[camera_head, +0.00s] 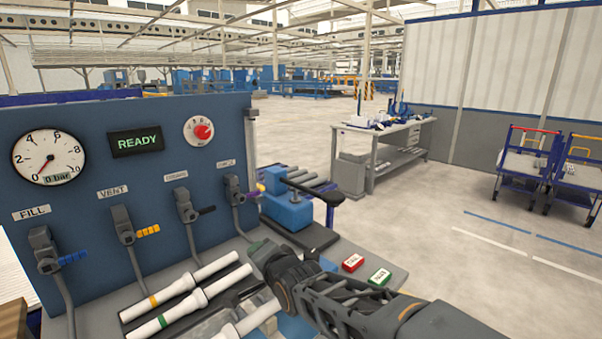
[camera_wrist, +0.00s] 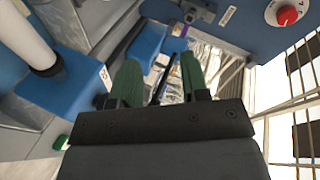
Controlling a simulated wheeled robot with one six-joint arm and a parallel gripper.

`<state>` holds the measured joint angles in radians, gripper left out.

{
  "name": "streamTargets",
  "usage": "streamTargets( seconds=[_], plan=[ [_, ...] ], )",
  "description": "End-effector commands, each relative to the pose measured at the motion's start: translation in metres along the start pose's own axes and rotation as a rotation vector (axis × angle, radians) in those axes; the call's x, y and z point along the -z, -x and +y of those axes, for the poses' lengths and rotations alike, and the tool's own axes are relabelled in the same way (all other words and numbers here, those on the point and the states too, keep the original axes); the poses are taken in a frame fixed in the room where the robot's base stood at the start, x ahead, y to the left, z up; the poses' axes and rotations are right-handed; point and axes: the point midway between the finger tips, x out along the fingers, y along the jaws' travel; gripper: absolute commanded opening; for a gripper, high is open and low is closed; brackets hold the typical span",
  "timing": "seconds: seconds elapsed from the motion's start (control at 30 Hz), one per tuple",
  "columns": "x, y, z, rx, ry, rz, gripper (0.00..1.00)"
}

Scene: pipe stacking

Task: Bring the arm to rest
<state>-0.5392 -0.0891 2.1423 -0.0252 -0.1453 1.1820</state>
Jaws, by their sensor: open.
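My arm reaches in from the lower right in the head view, and my gripper (camera_head: 258,248) is at the right end of the white pipes. In the wrist view my gripper (camera_wrist: 160,85) shows two green fingers standing apart, with nothing between them. A white pipe with an orange band (camera_head: 195,283) and a white pipe with a green band (camera_head: 205,295) lie side by side on the bench. Another white pipe (camera_head: 247,322) lies in front, partly cut off. A white cylinder (camera_wrist: 28,38) stands at a blue block in the wrist view.
A blue fixture with a black handle (camera_head: 310,188) stands beyond my gripper. Open floor lies beyond.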

Motion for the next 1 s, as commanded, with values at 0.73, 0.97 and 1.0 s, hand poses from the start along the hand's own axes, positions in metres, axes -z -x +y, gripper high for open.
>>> streamTargets(
  seconds=[0.73,0.97,1.0],
  plan=[
    [0.083,0.267,0.115,-0.816,0.658,-0.520,0.41],
    [0.081,0.273,0.118,-0.821,0.669,-0.549,0.41],
    [0.081,0.273,0.118,-0.821,0.669,-0.548,0.41]
  ],
)
